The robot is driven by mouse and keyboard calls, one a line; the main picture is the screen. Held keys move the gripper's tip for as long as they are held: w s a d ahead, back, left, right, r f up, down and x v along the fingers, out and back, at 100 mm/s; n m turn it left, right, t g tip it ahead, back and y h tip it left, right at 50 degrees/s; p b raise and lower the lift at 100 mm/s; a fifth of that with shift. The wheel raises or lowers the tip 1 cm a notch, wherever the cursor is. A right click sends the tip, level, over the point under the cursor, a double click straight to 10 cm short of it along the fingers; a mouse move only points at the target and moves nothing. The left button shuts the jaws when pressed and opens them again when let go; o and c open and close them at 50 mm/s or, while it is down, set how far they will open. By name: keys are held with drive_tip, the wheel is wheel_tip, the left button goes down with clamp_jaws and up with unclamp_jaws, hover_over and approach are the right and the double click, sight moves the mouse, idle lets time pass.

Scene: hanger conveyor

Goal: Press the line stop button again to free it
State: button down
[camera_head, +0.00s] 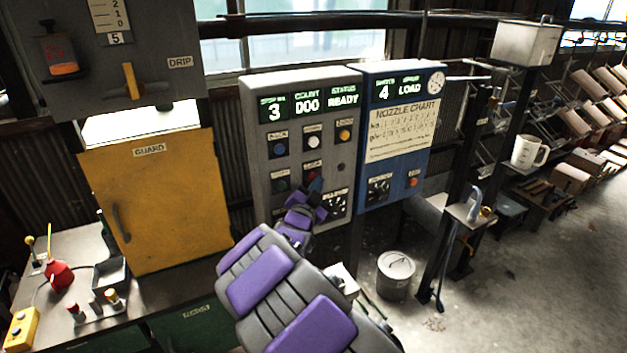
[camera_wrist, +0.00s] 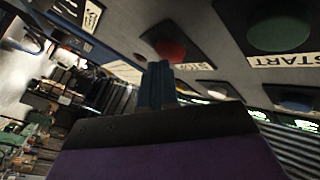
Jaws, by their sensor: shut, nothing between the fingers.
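The red stop button (camera_head: 312,169) is on the lower part of the grey control panel (camera_head: 259,110) in the head view. In the wrist view the red button (camera_wrist: 170,49) is just above my fingertips, with a partly hidden label (camera_wrist: 193,66) next to it. My gripper (camera_head: 316,185) is shut and empty, its blue fingertips just below the button in the head view. The wrist view shows the closed fingertips (camera_wrist: 157,75) pointing toward the button. I cannot tell whether they touch it, or whether the button is pressed in.
The green START button (camera_wrist: 278,30) is beside the stop button. A blue panel (camera_head: 405,187) adjoins on the right, and a yellow guard (camera_head: 160,205) stands left.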

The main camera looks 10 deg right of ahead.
drive_tip(key=shift+s, duration=0.1)
drive_tip(key=s+b, duration=0.1)
drive_tip(key=s, duration=0.1)
drive_tip(key=s+d+b, duration=0.1)
drive_tip(key=b, duration=0.1)
drive_tip(key=s+d+b, duration=0.1)
drive_tip(key=s, duration=0.1)
drive_tip(key=shift+s, duration=0.3)
